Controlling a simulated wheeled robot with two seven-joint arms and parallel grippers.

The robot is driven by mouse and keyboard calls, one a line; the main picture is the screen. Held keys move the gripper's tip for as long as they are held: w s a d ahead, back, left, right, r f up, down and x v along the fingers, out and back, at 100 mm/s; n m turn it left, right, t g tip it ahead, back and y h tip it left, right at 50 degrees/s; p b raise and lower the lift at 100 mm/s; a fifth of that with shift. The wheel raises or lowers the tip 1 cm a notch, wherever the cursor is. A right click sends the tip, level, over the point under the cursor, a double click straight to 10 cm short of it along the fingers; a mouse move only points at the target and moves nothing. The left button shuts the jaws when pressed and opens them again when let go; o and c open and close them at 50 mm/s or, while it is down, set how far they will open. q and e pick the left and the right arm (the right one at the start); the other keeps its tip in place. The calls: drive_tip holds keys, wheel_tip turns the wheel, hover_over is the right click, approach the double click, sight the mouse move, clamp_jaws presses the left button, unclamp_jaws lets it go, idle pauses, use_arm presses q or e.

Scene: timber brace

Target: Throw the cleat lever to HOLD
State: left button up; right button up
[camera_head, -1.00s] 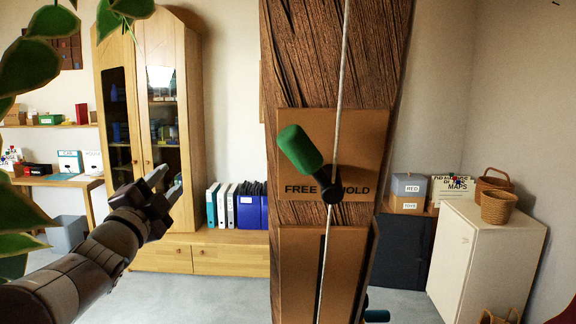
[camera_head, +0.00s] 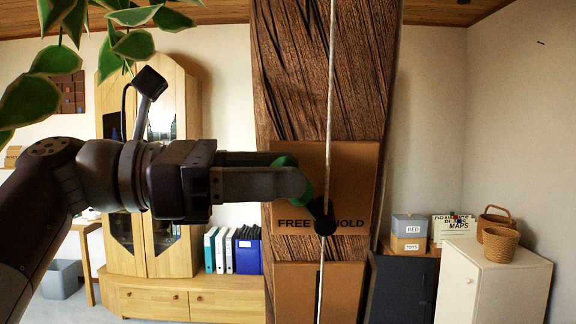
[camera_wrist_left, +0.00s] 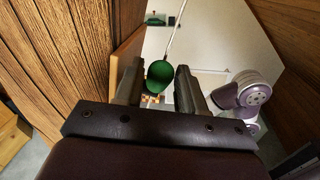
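The cleat lever has a green handle (camera_head: 307,190) on a black pivot (camera_head: 324,216), mounted on a brown plate (camera_head: 352,185) marked FREE on the left and HOLD on the right. The lever leans up and left, to the FREE side. My left gripper (camera_head: 293,182) reaches in from the left at the handle, and its fingers hide much of it. In the left wrist view the green handle (camera_wrist_left: 158,75) lies between the two open fingers (camera_wrist_left: 158,88), with a small gap on the right side. My right gripper is not in view.
A pale rope (camera_head: 331,80) runs down the front of the timber post (camera_head: 290,80), close beside the lever. Plant leaves (camera_head: 110,30) hang at upper left. A wooden cabinet (camera_head: 200,300) with binders stands behind, and a white cabinet (camera_head: 490,285) stands at right.

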use_arm(q)
drive_tip(key=shift+w+d, duration=0.1)
drive_tip(key=shift+d, duration=0.8)
drive_tip(key=shift+a, duration=0.1)
clamp_jaws()
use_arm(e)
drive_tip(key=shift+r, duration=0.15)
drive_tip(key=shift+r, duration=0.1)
